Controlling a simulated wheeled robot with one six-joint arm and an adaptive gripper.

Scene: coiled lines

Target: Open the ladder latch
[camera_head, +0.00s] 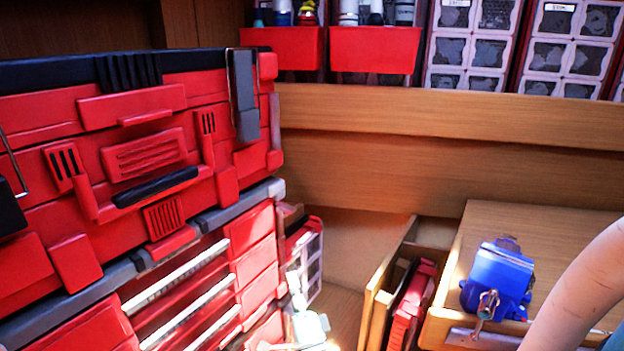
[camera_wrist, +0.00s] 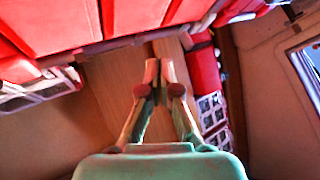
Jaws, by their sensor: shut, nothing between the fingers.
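I cannot make out a ladder or its latch in either view. In the wrist view, my gripper (camera_wrist: 159,72) is shut, its two fingertips together with nothing between them. It points over a wooden surface (camera_wrist: 108,95), with red boxes or drawers beyond and to its right. In the head view, a pale teal shape at the bottom centre may be part of my gripper, but it is cut off and unclear. No contact between the fingertips and any object can be made out.
A large red tool chest (camera_head: 150,150) fills the left of the head view. A blue vise (camera_head: 498,279) stands on a wooden bench (camera_head: 545,225) at right, beside an open drawer (camera_head: 375,300). Red bins (camera_head: 375,50) and parts drawers (camera_head: 470,45) line the back.

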